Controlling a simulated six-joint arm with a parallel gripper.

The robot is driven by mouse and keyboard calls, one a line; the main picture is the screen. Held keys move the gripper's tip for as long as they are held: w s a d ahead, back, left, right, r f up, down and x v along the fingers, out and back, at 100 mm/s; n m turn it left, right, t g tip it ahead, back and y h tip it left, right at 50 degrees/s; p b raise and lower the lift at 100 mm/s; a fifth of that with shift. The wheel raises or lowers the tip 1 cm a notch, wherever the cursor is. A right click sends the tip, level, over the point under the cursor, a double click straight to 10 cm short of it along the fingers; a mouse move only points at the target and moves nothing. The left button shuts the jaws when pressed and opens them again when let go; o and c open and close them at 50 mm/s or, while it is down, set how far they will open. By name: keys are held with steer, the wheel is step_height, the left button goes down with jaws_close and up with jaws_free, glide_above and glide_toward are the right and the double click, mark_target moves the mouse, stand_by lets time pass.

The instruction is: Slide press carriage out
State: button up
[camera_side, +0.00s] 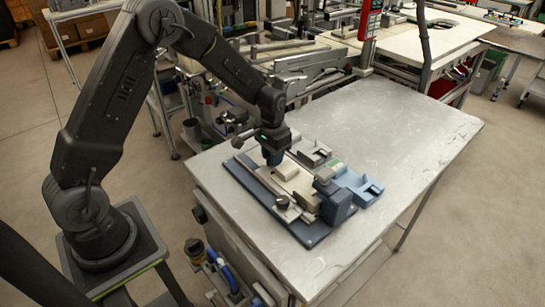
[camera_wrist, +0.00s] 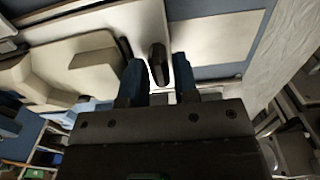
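The press fixture has a dark blue base plate (camera_side: 248,183) lying on the grey table, with beige and grey parts on top. My gripper (camera_side: 272,160) points down over the far left end of this fixture. In the wrist view its two blue fingers (camera_wrist: 160,78) stand apart. A dark upright handle (camera_wrist: 157,62) shows in line with the gap between them, with light space on both sides. The handle rises from a pale carriage part (camera_wrist: 146,22); the fingers hide some of it. A beige shaped block (camera_wrist: 62,75) lies left of the fingers. In the side view my gripper hides the handle.
A blue press block (camera_side: 335,200) stands at the fixture's near right, beside a light blue holder (camera_side: 360,186). A round-knobbed part (camera_side: 283,202) sits near the front. The table (camera_side: 415,130) is bare to the right. Metal machinery (camera_side: 305,65) stands close behind.

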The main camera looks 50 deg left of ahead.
steer(key=shift+f, duration=0.4)
steer(key=shift+c, duration=0.2)
jaws_close()
